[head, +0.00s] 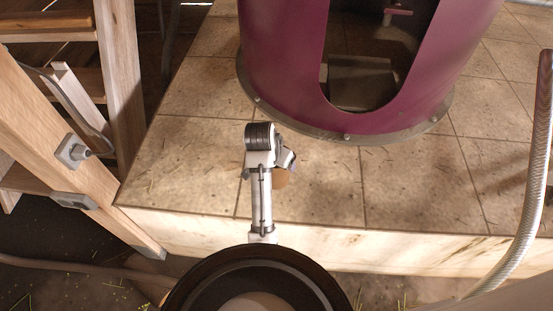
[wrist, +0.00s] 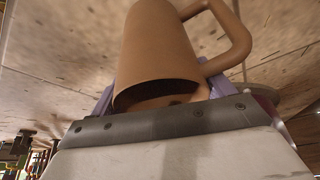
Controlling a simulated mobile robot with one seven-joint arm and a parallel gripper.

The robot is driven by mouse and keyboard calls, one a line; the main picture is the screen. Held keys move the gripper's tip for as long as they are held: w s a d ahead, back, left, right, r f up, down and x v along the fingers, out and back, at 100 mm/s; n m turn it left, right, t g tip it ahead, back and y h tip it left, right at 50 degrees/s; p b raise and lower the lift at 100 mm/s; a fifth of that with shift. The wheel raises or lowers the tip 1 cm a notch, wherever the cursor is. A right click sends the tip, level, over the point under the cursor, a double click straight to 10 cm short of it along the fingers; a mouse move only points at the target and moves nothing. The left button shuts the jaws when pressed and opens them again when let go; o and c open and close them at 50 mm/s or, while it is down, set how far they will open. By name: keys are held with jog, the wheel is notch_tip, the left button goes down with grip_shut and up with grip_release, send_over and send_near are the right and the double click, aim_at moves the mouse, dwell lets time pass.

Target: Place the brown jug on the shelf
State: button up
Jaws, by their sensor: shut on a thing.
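The brown jug (wrist: 158,45) fills the upper middle of the wrist view, with its handle to the right and a dark opening facing the camera. My gripper (wrist: 162,88) is shut on it, one purple finger on each side of its body. In the head view, a small brown part of the jug (head: 281,178) shows beside my arm; the rest is hidden. My gripper is mostly hidden there, above the tiled platform. I cannot make out a shelf for certain in either view.
A purple still body (head: 290,70) with a dark opening stands on the tiled platform (head: 410,190), just beyond my arm. A wooden step frame (head: 120,80) is at the left. A ribbed hose (head: 532,170) runs down the right. Tiles on both sides of my arm are clear.

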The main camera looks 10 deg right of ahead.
jog(key=shift+f, duration=0.15)
jog(key=o, duration=1)
jog(key=shift+c, duration=0.2)
jog(key=shift+p+v, duration=3.4)
jog(key=shift+v, duration=2.75)
